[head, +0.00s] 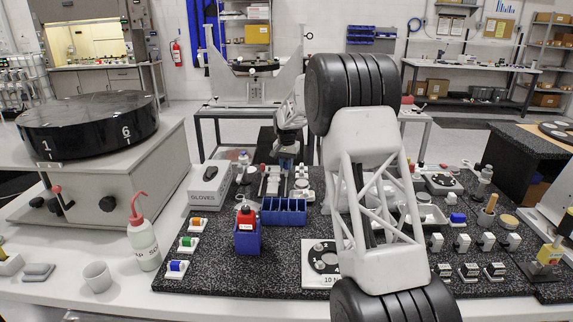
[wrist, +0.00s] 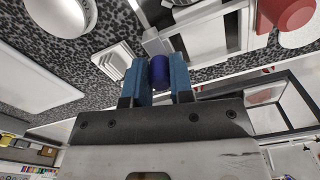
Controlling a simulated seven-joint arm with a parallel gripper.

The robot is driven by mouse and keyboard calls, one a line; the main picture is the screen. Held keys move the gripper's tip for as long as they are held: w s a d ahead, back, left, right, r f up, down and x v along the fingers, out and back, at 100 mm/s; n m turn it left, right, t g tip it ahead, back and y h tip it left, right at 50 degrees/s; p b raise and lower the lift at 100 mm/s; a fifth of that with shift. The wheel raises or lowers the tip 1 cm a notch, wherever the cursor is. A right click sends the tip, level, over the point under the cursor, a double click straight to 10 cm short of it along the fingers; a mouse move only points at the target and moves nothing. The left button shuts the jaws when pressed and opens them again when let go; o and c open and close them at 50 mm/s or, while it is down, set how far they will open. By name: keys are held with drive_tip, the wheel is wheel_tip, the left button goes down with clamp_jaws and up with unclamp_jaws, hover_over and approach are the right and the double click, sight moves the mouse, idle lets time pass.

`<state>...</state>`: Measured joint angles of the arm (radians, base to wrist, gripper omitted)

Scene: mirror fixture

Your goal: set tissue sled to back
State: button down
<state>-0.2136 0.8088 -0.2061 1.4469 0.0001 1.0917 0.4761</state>
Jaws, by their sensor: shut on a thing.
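My gripper (wrist: 161,75) shows in the wrist view with its two blue fingers shut on a dark blue cylindrical knob (wrist: 160,68). A pale grey frame (wrist: 205,38) lies close behind and to the right of the knob; I cannot tell whether they are joined. In the head view my gripper (head: 287,163) is low over the back middle of the speckled mat, beyond the blue rack. No part is clearly marked as the tissue sled, and the arm hides much around the gripper.
A white GLOVES box (head: 207,186) stands left of the gripper.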

drive_tip(key=shift+s+r, duration=0.15)
drive_tip(key=shift+s, duration=6.3)
drive_tip(key=c, duration=1)
unclamp_jaws()
wheel_tip(320, 180, up, 8)
drive_tip(key=shift+f, duration=0.2)
drive_tip(key=shift+s, duration=0.1)
